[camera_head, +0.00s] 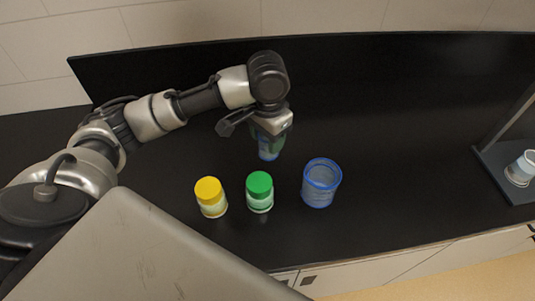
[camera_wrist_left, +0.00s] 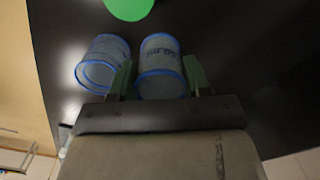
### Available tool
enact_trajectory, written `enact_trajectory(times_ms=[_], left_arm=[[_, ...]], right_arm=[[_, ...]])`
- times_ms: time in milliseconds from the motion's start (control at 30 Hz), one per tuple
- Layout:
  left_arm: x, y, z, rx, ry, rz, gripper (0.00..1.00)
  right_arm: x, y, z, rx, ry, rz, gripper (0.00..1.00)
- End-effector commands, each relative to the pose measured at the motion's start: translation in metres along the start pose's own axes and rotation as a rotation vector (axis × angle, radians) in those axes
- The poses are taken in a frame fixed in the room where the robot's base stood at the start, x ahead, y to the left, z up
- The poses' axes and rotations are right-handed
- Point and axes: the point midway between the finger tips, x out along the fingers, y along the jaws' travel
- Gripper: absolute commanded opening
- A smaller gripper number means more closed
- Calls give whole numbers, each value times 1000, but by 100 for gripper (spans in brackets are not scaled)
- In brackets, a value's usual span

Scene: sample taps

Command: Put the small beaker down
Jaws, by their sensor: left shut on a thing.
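The small beaker (camera_head: 268,152), clear with blue edges, is between the green fingers of my left gripper (camera_head: 268,136), behind the jars in the head view. In the left wrist view the small beaker (camera_wrist_left: 161,58) sits between the two fingertips (camera_wrist_left: 160,80), its blue rim and faint blue marking showing. My left gripper is shut on it. The fingers partly hide it in the head view, and I cannot tell whether its base touches the bench. My right gripper is not in view.
On the black bench (camera_head: 400,130) stand a yellow-capped jar (camera_head: 211,198), a green-capped jar (camera_head: 260,193) and a larger blue-edged beaker (camera_head: 321,184). A dark stand (camera_head: 490,172) holding a small cup (camera_head: 521,168) is at far right. The bench between is clear.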

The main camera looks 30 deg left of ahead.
Motion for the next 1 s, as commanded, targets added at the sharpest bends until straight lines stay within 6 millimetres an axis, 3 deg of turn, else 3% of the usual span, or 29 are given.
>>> enact_trajectory(times_ms=[200,433,567,833,1000], left_arm=[[-41,0,-1,1,4,0,22],[-58,0,0,1,1,0,22],[-54,5,2,-24,-1,-1,22],[-23,37,17,-232,1,-2,22],[-18,45,21,-294,2,-1,22]], right_arm=[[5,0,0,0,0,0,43],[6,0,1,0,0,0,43],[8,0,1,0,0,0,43],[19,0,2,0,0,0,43],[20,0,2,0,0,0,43]])
